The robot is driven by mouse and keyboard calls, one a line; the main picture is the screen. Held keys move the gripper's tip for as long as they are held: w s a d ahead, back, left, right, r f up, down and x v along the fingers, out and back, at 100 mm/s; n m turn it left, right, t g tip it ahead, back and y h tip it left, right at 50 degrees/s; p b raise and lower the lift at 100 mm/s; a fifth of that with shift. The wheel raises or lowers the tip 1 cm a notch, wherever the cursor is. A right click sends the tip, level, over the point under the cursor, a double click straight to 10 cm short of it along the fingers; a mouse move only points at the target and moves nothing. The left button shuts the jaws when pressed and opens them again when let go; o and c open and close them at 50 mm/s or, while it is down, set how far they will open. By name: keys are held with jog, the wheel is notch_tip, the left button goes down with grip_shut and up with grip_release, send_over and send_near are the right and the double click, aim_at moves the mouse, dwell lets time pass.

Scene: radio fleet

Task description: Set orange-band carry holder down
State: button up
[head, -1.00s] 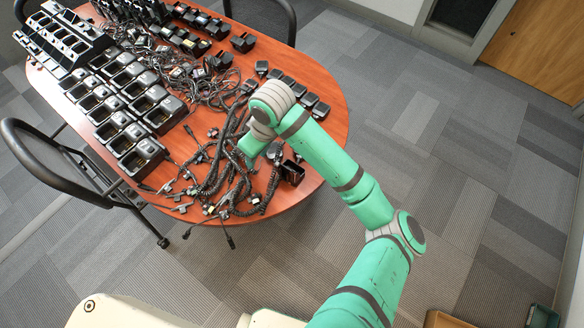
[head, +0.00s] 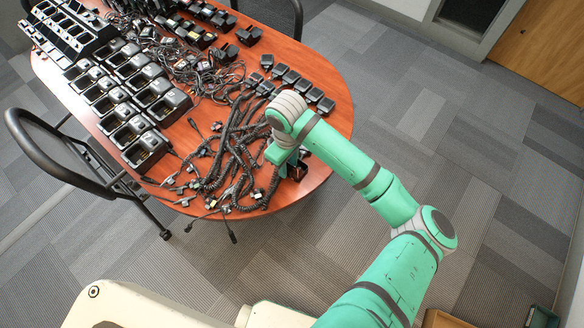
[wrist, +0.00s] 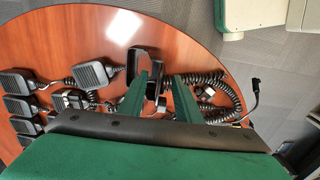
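A small black carry holder (head: 298,170) stands on the wooden table near its rounded front right edge, partly hidden by my gripper. In the wrist view it is an open black box (wrist: 147,61) just ahead of my fingers. I cannot make out an orange band on it. My gripper (head: 287,158) is low over the table beside the holder. In the wrist view its two green fingers (wrist: 162,76) are apart. The left finger overlaps the holder and the right finger is to its right; I cannot tell whether they touch it.
Coiled microphone cords (head: 225,165) lie tangled left of the holder. Several speaker microphones (head: 290,77) sit in a row behind. Charger racks (head: 130,90) fill the table's left side. A black chair (head: 70,165) stands at the left.

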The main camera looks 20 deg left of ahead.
aim_at(288, 172)
jog(key=shift+f, duration=2)
jog(key=shift+s, duration=0.15)
grip_shut()
jog(key=shift+r, duration=0.1)
